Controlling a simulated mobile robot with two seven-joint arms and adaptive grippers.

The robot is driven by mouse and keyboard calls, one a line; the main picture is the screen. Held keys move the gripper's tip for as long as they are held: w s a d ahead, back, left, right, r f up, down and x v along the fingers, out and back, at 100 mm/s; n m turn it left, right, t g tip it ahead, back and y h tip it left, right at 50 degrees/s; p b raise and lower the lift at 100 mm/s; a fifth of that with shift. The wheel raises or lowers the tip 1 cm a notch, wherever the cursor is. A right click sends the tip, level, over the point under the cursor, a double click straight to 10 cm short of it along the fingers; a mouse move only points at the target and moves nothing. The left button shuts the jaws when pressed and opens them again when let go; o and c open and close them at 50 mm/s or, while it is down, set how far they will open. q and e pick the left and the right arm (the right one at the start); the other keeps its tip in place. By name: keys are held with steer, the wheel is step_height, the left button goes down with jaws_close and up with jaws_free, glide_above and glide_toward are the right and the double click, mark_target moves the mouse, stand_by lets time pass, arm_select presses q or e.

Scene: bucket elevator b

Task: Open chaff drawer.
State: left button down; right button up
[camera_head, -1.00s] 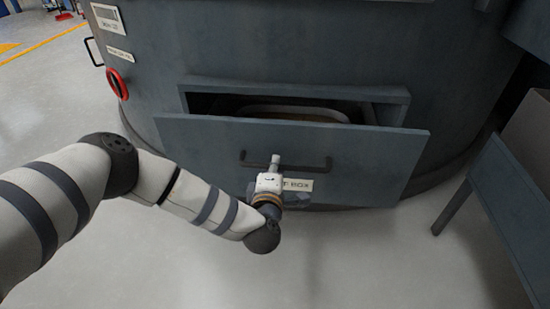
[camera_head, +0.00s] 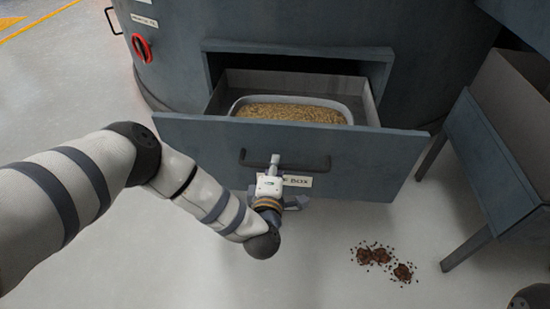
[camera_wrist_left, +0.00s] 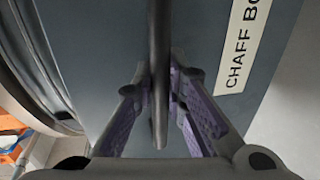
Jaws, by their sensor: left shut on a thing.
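The chaff drawer (camera_head: 215,141) is a grey-blue drawer pulled well out of the round machine housing. Inside it sits a light tray (camera_head: 238,104) filled with yellow-brown grainy material. A dark bar handle (camera_head: 318,164) runs across the drawer front, above a white label (camera_head: 298,181). In the left wrist view the label (camera_wrist_left: 243,48) reads "CHAFF BO", cut off at the edge. My left gripper (camera_head: 275,162) is at the handle's left part. In the left wrist view its purple-padded fingers (camera_wrist_left: 160,100) are shut on the handle bar (camera_wrist_left: 159,60).
A grey metal bin on legs (camera_head: 492,140) stands close to the right of the drawer. Brown clumps with crumbs (camera_head: 377,257) lie on the floor in front of it. The floor at left is clear.

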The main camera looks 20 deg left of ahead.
arm_select(q)
steer(key=shift+s+d, duration=0.15)
steer(key=shift+s, duration=0.45)
steer(key=c, duration=1.6)
jaws_free()
steer(key=v, duration=1.2)
